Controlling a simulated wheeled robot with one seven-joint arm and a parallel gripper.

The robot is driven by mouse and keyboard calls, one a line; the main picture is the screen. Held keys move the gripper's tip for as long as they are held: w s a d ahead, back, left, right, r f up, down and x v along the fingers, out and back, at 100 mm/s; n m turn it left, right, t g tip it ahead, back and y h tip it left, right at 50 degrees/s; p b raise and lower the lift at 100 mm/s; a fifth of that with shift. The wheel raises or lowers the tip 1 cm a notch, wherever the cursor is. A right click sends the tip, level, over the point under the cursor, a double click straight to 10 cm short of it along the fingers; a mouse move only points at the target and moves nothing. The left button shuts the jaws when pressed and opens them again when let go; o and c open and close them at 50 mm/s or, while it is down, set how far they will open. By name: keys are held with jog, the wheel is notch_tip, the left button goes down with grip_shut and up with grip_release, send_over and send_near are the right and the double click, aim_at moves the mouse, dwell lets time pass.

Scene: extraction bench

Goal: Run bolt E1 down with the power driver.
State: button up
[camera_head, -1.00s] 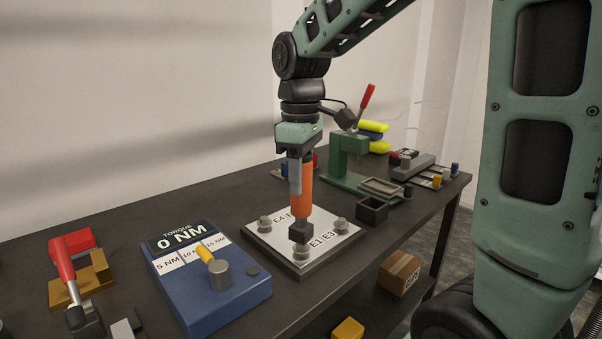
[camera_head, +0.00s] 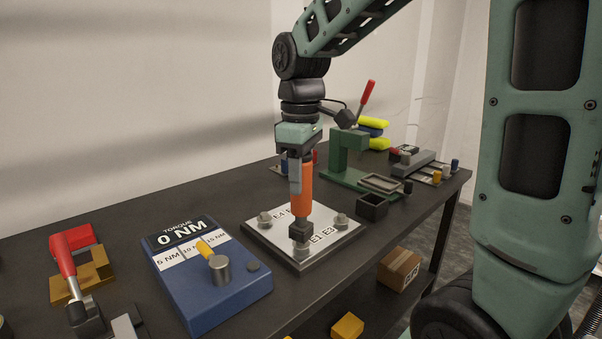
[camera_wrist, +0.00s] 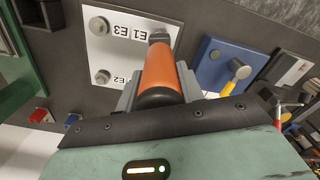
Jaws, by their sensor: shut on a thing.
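My gripper (camera_head: 297,178) is shut on the orange power driver (camera_head: 302,203), which hangs upright with its black socket (camera_head: 299,231) down. The driver also shows in the wrist view (camera_wrist: 163,68) between my fingers. The socket is over the front corner of the pale metal plate (camera_head: 268,242), beside the E1 label (camera_head: 318,239). Bolt E1 is mostly hidden beneath the socket; whether the socket is fully seated on it cannot be told. Other bolts stand at the plate's left (camera_head: 265,218) and right (camera_head: 342,220) corners. The torque display (camera_head: 182,232) reads 0 NM.
The blue torque box (camera_head: 222,297) with a yellow-pointer knob (camera_head: 220,268) stands left of the plate. A red-handled clamp (camera_head: 63,257) is at far left. A green press (camera_head: 345,160) and a small dark open box (camera_head: 372,207) are behind right.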

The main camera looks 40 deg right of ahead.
jog(key=shift+f+p, duration=0.4)
jog(key=shift+f, duration=0.75)
dwell(3.9)
jog(key=shift+r, duration=0.15)
